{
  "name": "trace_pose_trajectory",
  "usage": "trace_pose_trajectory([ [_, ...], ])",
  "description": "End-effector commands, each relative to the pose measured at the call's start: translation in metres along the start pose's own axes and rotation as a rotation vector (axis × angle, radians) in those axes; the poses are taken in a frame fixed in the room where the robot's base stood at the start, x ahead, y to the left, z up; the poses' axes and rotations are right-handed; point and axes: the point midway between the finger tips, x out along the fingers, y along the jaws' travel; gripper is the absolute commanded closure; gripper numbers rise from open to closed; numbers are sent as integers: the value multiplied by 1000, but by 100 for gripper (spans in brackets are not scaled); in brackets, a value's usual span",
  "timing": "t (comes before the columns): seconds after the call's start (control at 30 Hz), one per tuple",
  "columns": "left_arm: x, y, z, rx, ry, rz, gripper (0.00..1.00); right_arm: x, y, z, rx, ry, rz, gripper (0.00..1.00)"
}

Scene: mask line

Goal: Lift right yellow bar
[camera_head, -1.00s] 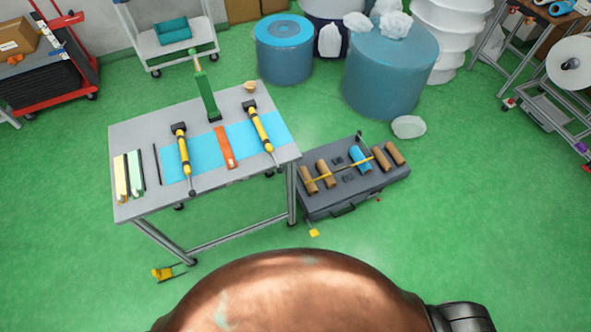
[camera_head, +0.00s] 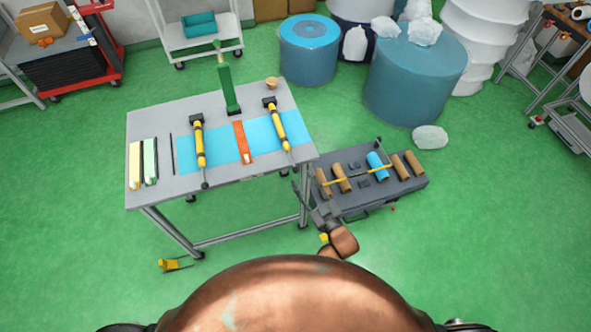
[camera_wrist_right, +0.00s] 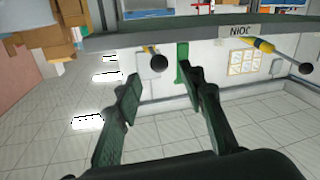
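Two yellow bars with black ends lie on the grey table in the head view: the left one (camera_head: 200,148) and the right one (camera_head: 279,124), both on the blue mat (camera_head: 222,147). The right wrist view shows a yellow bar end (camera_wrist_right: 264,46) sticking past the table edge, and a dark rounded end (camera_wrist_right: 153,51) ahead of the fingers. My right gripper (camera_head: 306,192) is beside the table's front right corner, apart from the bars. Its fingers (camera_wrist_right: 163,85) are spread and empty. My left gripper is out of view.
The table edge (camera_wrist_right: 185,35) lies ahead of the right gripper. An orange piece (camera_head: 242,143) lies between the bars, and a green upright tool (camera_head: 228,88) stands behind. A grey case (camera_head: 365,205) with brown rolls and a thin yellow rod stands right of the table.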

Motion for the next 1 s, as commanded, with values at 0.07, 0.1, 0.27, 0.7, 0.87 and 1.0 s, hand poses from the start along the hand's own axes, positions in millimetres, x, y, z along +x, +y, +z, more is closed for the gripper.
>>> trace_pose_trajectory([
  [0.07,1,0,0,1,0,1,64,14,-1,-1,2,2,0,63],
  [0.1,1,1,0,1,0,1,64,20,0,0,2,1,0,63],
  [0.27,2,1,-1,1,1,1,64,45,0,1,2,-1,0,63],
  [0.7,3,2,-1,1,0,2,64,64,0,2,1,-4,0,63],
  [0.87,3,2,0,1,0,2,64,64,0,2,2,-4,0,69],
  [1.0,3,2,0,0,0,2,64,64,0,2,2,-4,0,79],
])
